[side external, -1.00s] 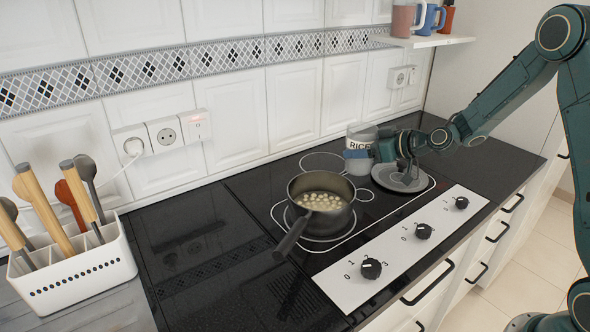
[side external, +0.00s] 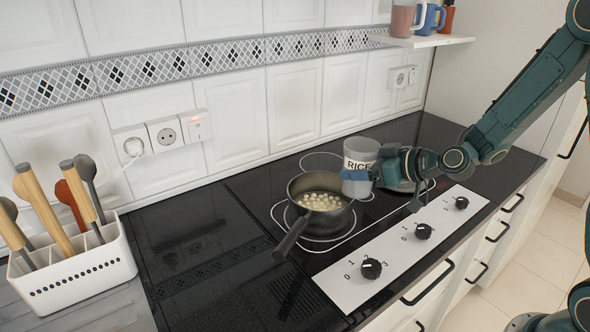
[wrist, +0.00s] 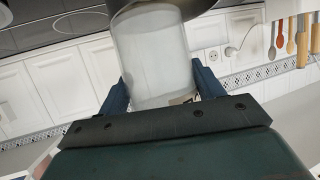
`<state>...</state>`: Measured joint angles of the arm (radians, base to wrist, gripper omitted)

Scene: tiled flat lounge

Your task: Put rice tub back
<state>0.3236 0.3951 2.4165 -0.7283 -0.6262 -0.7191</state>
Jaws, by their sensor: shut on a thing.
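The rice tub (side external: 361,153) is a clear, pale cylinder with a RICE label. It stands upright just right of the pot in the side external view. My gripper (side external: 357,175) is shut on its lower part, coming in from the right. In the wrist view the tub (wrist: 150,58) fills the space between the two blue fingers of my gripper (wrist: 161,90).
A dark pot (side external: 322,210) with pale round pieces sits on the black hob, its handle pointing front left. A white utensil holder (side external: 75,268) stands far left. A mug shelf (side external: 425,41) hangs above.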

